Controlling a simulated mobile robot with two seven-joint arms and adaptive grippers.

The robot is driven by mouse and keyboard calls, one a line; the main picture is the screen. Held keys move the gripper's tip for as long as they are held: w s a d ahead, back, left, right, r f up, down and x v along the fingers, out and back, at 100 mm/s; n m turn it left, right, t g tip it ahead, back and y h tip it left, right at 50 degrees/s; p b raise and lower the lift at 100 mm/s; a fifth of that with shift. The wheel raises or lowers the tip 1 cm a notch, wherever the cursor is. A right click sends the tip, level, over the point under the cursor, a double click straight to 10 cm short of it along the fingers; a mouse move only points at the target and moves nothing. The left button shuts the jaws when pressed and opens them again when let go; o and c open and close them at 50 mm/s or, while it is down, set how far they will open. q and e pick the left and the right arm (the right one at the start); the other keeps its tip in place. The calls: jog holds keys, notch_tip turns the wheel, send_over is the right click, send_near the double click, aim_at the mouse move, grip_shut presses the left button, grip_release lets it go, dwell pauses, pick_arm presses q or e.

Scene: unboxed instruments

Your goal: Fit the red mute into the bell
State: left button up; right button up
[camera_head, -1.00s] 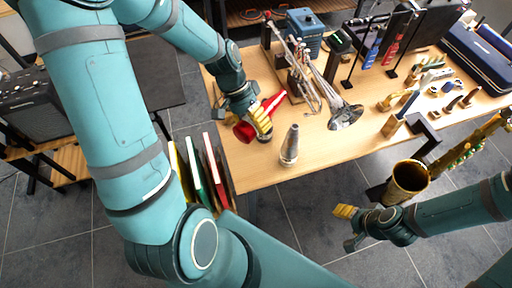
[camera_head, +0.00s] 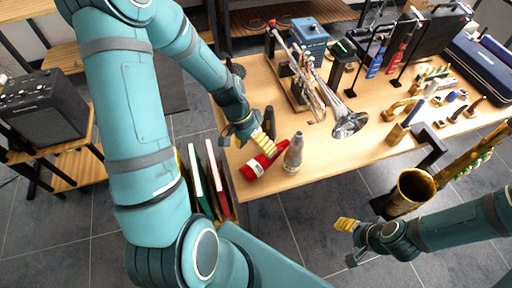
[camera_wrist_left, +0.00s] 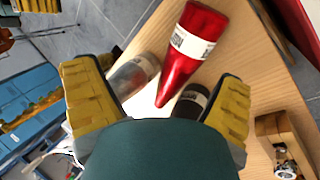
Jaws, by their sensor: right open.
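The red mute (camera_head: 256,166) is a cone with a pale label, lying on the table near its front-left edge. It also shows in the left wrist view (camera_wrist_left: 194,42), beyond the finger pads. My left gripper (camera_head: 262,142) is open just above it, its yellow pads (camera_wrist_left: 160,105) wide apart with nothing held between them. The silver trumpet (camera_head: 312,88) rests on a stand, its bell (camera_head: 350,124) facing the front edge of the table and empty. My right gripper (camera_head: 348,240) is open and empty over the floor, in front of the table.
A grey mute (camera_head: 294,154) stands close beside the red one. A black mute (camera_wrist_left: 192,101) is near my left gripper. A blue box (camera_head: 309,36) stands behind the trumpet. A brass saxophone bell (camera_head: 413,190) is near my right arm. Clear table lies below the trumpet bell.

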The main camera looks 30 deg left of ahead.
pick_arm(q)
jog(key=p+v, duration=0.2)
jog(key=v, duration=1)
dwell(0.8)
